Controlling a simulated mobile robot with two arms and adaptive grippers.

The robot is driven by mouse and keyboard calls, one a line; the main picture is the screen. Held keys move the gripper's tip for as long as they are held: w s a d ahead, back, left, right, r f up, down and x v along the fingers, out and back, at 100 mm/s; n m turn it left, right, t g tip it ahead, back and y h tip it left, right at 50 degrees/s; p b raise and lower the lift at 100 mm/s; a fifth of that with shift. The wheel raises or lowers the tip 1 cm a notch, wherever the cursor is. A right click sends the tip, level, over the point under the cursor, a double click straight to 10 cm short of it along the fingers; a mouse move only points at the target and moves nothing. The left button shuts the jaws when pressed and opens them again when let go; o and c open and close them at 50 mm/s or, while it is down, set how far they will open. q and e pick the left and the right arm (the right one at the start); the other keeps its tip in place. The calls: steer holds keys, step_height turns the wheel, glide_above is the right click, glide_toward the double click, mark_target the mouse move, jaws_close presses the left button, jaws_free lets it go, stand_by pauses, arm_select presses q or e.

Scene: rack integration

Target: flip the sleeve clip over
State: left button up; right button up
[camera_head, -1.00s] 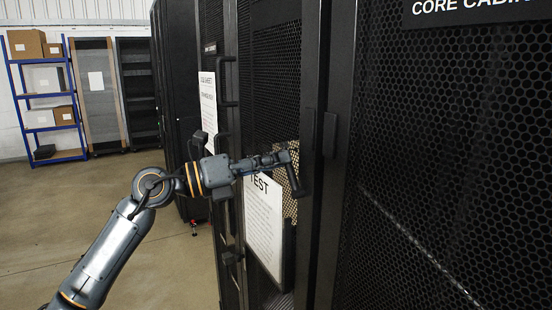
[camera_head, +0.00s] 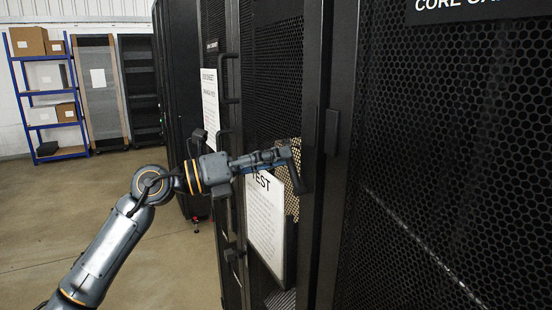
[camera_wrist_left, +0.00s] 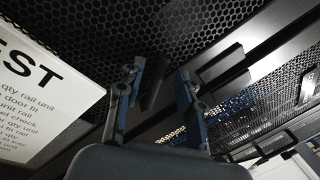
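A white printed sheet headed TEST (camera_head: 265,222) hangs on the mesh door of a black rack cabinet; part of it shows at the left of the left wrist view (camera_wrist_left: 38,100). My left gripper (camera_head: 284,158) is at the door, just above the sheet. In the left wrist view its two fingers (camera_wrist_left: 157,86) are apart, with a short dark bar (camera_wrist_left: 155,82) between or behind them. I cannot tell whether they touch it. A slanted black piece (camera_head: 296,174) shows by the fingertips. I cannot pick out the sleeve clip for certain. My right gripper is out of view.
Another black mesh door (camera_head: 450,160) labelled CORE CABINET stands close on the right. A vertical handle (camera_head: 228,88) and a second sheet (camera_head: 210,105) are left of the gripper. A blue shelf (camera_head: 45,95) with boxes stands far back. The floor (camera_head: 165,255) at left is clear.

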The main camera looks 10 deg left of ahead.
arm_select(q)
steer(key=v, duration=1.1)
steer(key=shift+a, duration=0.3)
steer(key=shift+c, duration=0.5)
